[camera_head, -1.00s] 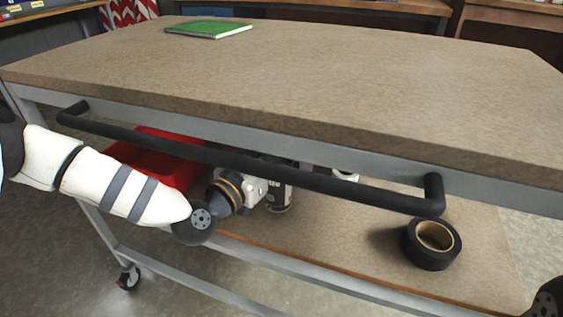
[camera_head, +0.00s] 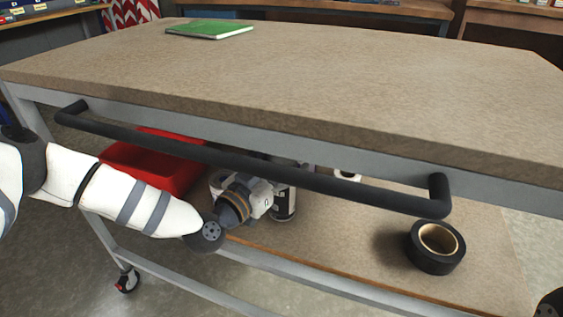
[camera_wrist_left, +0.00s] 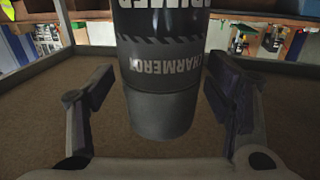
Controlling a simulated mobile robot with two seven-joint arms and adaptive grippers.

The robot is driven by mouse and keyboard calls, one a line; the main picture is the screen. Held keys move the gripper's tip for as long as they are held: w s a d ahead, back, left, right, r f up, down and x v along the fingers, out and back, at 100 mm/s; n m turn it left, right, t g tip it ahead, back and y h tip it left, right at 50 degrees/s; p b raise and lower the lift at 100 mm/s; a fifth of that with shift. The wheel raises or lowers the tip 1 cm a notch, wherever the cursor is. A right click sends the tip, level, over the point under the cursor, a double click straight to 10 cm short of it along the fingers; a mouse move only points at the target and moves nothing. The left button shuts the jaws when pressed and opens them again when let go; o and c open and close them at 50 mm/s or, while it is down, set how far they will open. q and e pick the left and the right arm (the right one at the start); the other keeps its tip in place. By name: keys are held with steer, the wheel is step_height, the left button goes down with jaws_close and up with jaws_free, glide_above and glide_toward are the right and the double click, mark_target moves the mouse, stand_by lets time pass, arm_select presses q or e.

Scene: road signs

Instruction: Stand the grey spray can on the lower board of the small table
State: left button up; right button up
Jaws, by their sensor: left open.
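The grey spray can (camera_head: 284,204), with a dark label, stands upright on the lower board (camera_head: 345,232) of the small table, partly hidden behind the black handle bar. In the left wrist view the can (camera_wrist_left: 163,112) rises between the fingers, with its grey base low in the picture. My left gripper (camera_wrist_left: 160,100) is open, one finger on each side of the can, with visible gaps. In the head view the left gripper (camera_head: 262,196) reaches under the table top, its fingertips mostly hidden.
A black tape roll (camera_head: 436,247) lies on the lower board at the right. A red bin (camera_head: 150,168) is at the left, and a small white roll (camera_head: 347,175) is behind the handle bar (camera_head: 300,180). A green book (camera_head: 209,29) lies on the table top (camera_head: 330,80).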

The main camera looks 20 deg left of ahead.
arm_select(q)
steer(key=shift+r, duration=0.15)
steer(key=p+v, duration=0.1)
steer(key=v, duration=1.1)
steer(key=s+d+f+g+h, duration=0.1)
steer(key=s+d+f+g, duration=0.25)
steer(key=s+f, duration=0.35)
steer(key=s+d+f+n+g, duration=0.1)
steer(key=s+d+f+g, duration=0.25)
steer(key=s+f, duration=0.25)
steer(key=s+d+f+g+h, duration=0.1)
steer(key=s+d+f+g, duration=0.2)
steer(key=s+f+g, duration=0.3)
steer(key=s+a+f+n+g+y, duration=0.1)
steer(key=s+a+f+g, duration=0.15)
steer(key=s, duration=0.75)
steer(key=s+a+f+g+y, duration=0.2)
steer(key=s+f+g, duration=0.1)
steer(key=s, duration=0.6)
steer(key=s+a+r+n+g+y, duration=0.1)
steer(key=s+a+r+g+y, duration=0.1)
steer(key=s+a, duration=0.5)
steer(key=s+g+y, duration=0.1)
steer(key=s+g, duration=0.1)
steer(key=s, duration=0.1)
steer(key=shift+s+a+n+y, duration=0.25)
steer(key=shift+a+n+y, duration=0.05)
steer(key=shift+a, duration=0.1)
